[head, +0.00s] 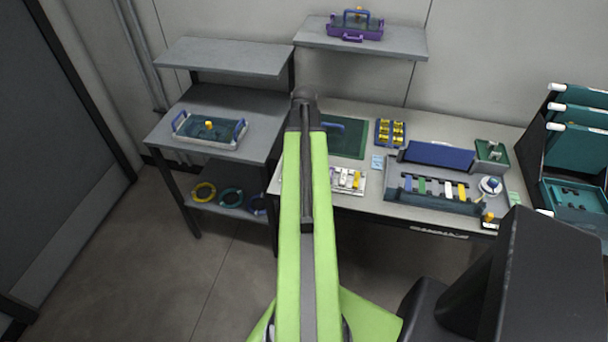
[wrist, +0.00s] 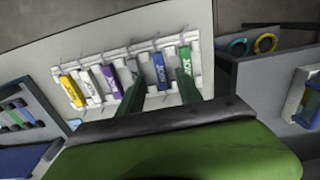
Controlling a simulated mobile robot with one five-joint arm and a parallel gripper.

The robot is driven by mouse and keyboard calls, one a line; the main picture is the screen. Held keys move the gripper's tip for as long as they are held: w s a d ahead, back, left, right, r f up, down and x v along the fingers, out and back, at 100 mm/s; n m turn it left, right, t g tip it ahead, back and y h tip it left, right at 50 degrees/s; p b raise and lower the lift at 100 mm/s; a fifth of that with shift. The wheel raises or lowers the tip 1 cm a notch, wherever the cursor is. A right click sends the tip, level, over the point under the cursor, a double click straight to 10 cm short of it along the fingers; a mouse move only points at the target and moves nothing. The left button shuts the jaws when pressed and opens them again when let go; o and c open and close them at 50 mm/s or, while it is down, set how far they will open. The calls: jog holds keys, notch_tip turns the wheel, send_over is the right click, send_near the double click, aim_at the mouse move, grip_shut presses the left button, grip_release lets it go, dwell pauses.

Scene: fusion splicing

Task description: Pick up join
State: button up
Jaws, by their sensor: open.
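A white rack (wrist: 112,57) holds a row of small coloured label pieces. From left they are a yellow piece (wrist: 71,92), a white piece (wrist: 90,87), a purple piece (wrist: 112,82), a piece partly hidden by my left finger, a blue piece (wrist: 160,72) and a green piece (wrist: 186,60). Their lettering is too small to tell surely which reads join. My gripper (wrist: 160,82) is open and empty over the rack, with the blue piece showing between its dark green fingers. In the head view the rack (head: 350,190) is partly hidden behind my arm.
A grey tray with coloured strips (head: 420,201) and a blue block (head: 437,154) stands right of the rack. A green mat (head: 350,145) and yellow-filled holder (head: 390,132) lie behind. A side shelf (head: 255,110) stands left, with coloured rings (head: 204,192) below.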

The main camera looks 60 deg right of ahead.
notch_tip(320, 180, down, 4)
jog(key=b, duration=0.3)
jog(key=shift+w+d+f, duration=0.1)
jog(key=shift+w+f, duration=0.05)
jog(key=shift+f, duration=0.05)
jog(key=shift+r, duration=0.2)
grip_shut()
